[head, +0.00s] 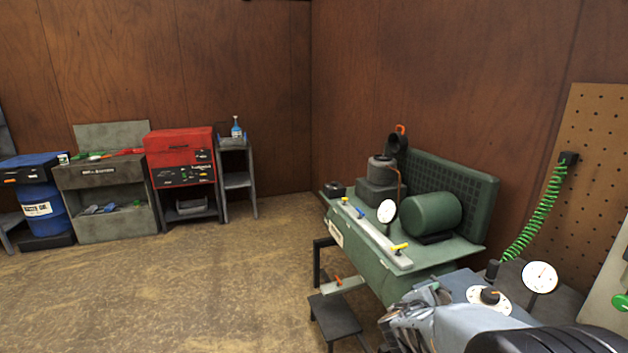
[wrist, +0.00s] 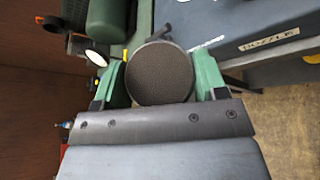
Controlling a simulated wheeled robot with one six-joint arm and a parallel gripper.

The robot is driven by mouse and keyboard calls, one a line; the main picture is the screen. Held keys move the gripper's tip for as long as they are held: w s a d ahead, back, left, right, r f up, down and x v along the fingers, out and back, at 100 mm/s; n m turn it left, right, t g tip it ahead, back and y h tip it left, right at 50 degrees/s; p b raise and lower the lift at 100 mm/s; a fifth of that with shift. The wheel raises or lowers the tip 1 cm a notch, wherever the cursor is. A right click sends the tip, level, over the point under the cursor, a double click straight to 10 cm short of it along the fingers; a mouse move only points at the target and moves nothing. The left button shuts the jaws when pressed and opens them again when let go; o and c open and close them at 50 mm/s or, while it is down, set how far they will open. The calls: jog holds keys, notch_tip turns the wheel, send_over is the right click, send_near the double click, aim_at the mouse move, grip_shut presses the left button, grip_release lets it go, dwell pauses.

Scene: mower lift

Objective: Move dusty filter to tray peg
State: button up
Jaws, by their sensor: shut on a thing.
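The filter (wrist: 160,73) is a round disc with a dark brown, meshed face and a grey rim in the wrist view. My gripper (wrist: 160,68) is shut on it, with one green finger at each side of the rim. In the head view my arm fills the bottom right, and I cannot make out the filter there. A long pale tray-like strip (head: 378,238) lies along the green bench, with a yellow-topped piece (head: 400,246) near its front end and a blue one farther back. I cannot tell which piece is the tray peg.
A green motor-like cylinder (head: 432,214), a white gauge (head: 387,211) and a grey canister (head: 381,170) stand on the bench. Another gauge (head: 540,277) and a green coiled hose (head: 537,215) are at right. A low step (head: 335,315) stands before the bench. Open floor lies left.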

jog(key=w+a+f+n+t+y+p, duration=0.1)
jog(key=w+a+f+n+t+y, duration=0.1)
jog(key=a, duration=0.5)
jog(key=w+a+f+n+t+y+p, duration=0.1)
jog(key=a+f+n+t+y, duration=0.1)
jog(key=a+n+y, duration=0.2)
jog(key=shift+w+a+n+t+y, duration=0.3)
jog(key=shift+w+a+n+y, duration=0.15)
jog(key=shift+a, duration=0.95)
jog(key=shift+s+f, duration=0.1)
